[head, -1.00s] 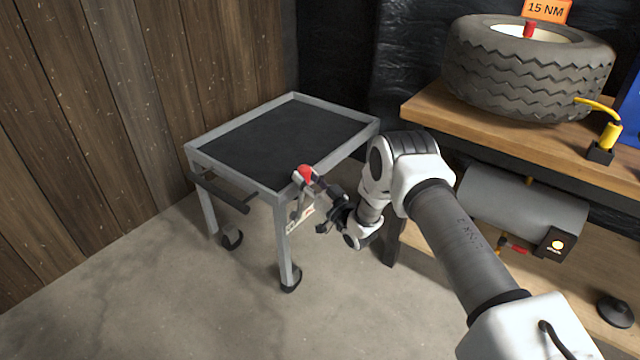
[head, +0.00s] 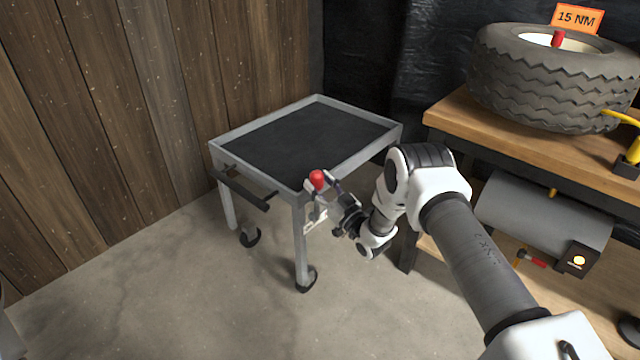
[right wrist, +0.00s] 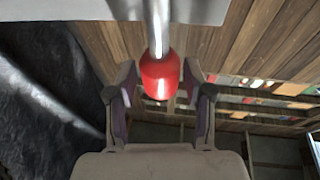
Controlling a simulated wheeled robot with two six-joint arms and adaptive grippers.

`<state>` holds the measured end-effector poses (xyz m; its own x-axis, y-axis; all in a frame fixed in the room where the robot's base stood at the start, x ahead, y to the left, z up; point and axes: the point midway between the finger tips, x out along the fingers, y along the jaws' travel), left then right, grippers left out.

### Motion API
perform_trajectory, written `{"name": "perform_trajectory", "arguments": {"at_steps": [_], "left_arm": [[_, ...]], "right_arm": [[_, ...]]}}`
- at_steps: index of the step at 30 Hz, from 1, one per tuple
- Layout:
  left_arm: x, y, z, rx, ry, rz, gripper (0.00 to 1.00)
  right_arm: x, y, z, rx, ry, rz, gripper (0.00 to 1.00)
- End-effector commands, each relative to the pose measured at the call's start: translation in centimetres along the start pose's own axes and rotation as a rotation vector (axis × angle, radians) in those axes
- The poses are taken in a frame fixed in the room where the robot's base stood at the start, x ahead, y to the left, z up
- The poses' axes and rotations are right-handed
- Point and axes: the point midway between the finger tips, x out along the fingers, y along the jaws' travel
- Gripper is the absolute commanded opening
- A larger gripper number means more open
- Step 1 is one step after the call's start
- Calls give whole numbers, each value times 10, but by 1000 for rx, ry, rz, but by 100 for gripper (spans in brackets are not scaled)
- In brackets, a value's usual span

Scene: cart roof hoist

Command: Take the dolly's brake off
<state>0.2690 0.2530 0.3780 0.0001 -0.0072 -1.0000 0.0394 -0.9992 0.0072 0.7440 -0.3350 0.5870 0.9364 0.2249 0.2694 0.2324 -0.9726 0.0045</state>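The dolly (head: 218,160) is a grey-framed cart with a black top, standing on casters near the wood wall. A red knob (head: 317,180) on a metal lever stands by its near right corner. My right gripper (head: 318,183) is at this knob. In the right wrist view the red knob (right wrist: 160,77) hangs on a silver rod between my two fingers. The fingers are open, with a visible gap on each side of the knob. The lever's lower end is mostly hidden in the head view. My left gripper is not in view.
A black push handle (head: 240,190) sticks out from the dolly's near side. A wooden bench (head: 470,120) on the right carries a big tyre (head: 550,80), with a grey tank (head: 545,215) below. The concrete floor (head: 180,300) in front is clear.

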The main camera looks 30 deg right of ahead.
Motion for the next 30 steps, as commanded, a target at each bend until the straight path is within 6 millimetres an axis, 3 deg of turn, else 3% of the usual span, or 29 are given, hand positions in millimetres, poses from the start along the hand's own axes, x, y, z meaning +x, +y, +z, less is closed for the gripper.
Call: {"name": "perform_trajectory", "arguments": {"at_steps": [11, 14, 24, 30], "left_arm": [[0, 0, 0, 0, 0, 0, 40], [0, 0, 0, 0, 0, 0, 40], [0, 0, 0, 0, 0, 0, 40], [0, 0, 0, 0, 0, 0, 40]], "right_arm": [[-5, 0, 0, 2, -1, 1, 64], [-19, 1, 1, 4, -3, 1, 64], [-102, 1, 1, 3, -4, 3, 64], [-120, 0, 0, 2, 0, 0, 64]]}}
